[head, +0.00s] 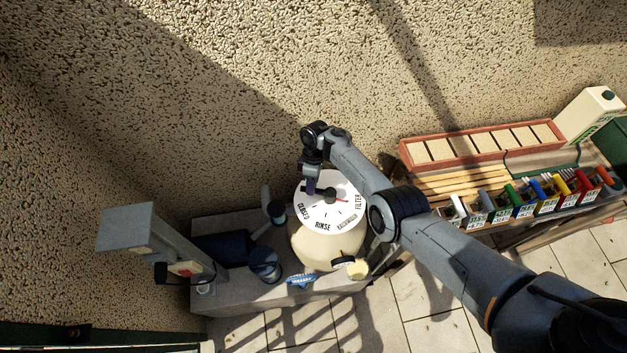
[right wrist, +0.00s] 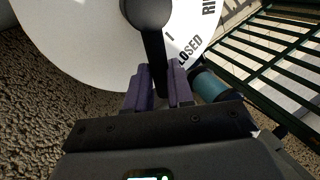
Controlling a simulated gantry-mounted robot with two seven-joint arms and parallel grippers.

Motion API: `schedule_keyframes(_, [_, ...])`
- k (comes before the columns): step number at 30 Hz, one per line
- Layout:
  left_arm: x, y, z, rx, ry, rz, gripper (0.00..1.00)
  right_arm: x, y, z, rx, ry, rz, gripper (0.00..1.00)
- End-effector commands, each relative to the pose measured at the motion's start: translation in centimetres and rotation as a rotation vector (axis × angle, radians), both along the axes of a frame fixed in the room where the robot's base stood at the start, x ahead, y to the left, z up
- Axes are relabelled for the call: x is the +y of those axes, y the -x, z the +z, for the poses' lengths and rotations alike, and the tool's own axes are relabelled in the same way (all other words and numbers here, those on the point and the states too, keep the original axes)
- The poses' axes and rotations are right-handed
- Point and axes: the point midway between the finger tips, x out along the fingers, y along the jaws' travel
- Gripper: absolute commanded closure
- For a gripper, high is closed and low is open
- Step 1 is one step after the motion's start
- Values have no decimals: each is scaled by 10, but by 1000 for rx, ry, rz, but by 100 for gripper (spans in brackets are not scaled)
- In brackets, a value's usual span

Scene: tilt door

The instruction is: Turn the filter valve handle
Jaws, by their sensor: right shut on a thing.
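The filter valve has a round white dial (head: 327,216) on top of a cream tank (head: 318,250). Its rim reads CLOSED at the left, RINSE at the bottom and FILTER at the right; another small word is hard to read. The black valve handle (head: 330,195) lies across the dial, with a red tip on its right side pointing toward FILTER. My right gripper (head: 311,186) is at the handle's left end, above the dial. In the right wrist view its two purple fingers (right wrist: 158,88) are shut around the black handle bar (right wrist: 154,45). My left gripper does not show.
A grey post with a red switch (head: 184,268) stands left of the tank.

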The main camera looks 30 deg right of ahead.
Motion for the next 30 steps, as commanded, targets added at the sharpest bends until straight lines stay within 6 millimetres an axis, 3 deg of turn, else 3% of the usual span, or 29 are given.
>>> schedule_keyframes(9, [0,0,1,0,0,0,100,5,5,-1,0,0,110,100])
schedule_keyframes(24, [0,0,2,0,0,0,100,6,6,-1,0,-1,130,100])
schedule_keyframes(25, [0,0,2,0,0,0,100,6,6,-1,0,-1,130,75])
schedule_keyframes(30, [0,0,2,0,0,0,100,6,6,-1,1,-1,129,53])
